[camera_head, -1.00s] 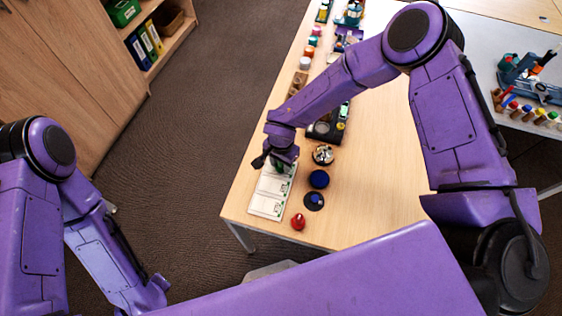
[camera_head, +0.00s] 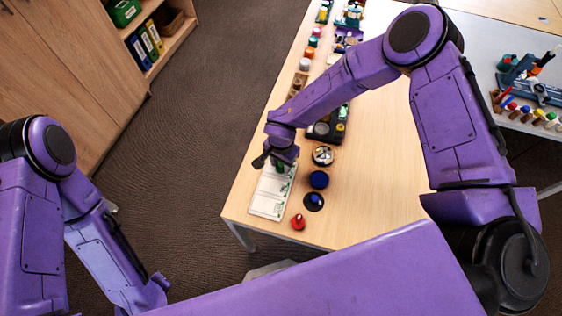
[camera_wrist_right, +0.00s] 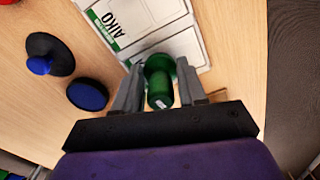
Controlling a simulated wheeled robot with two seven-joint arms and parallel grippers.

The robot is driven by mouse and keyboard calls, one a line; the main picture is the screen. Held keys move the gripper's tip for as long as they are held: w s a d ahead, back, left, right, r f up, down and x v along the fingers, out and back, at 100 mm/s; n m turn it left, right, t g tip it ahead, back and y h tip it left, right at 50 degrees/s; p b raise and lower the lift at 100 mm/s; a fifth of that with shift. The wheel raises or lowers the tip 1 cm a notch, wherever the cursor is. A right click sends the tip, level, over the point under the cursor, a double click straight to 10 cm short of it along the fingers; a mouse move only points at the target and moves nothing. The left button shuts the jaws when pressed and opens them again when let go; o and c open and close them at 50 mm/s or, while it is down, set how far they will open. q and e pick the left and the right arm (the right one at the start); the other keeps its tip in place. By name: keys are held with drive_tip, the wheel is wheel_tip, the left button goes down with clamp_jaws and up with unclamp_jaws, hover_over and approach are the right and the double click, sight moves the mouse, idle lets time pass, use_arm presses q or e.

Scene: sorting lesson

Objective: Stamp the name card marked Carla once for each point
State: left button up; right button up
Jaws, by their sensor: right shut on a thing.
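My right gripper (camera_head: 280,164) is over the far end of a column of white name cards (camera_head: 268,197) on the wooden table. In the right wrist view, the right gripper (camera_wrist_right: 160,88) is shut on a green stamp (camera_wrist_right: 158,72), its fingers on either side of it. The stamp is over a white card; I cannot tell whether it touches the card. The nearer card with a green strip reads AIKO (camera_wrist_right: 128,18). The name Carla is not readable in either view. My left arm is at the left, with its gripper out of sight.
Right of the cards are a dark blue round pad (camera_head: 318,179), a black disc with a blue knob (camera_head: 314,201) and a red piece (camera_head: 298,222). Beyond stands a round holder (camera_head: 323,155) and a black tray (camera_head: 325,130). The table's right half is clear.

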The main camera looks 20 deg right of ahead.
wheel_tip(320, 180, up, 6)
drive_tip(key=p, duration=0.5)
drive_tip(key=shift+r, duration=0.25)
drive_tip(key=shift+f, duration=0.1)
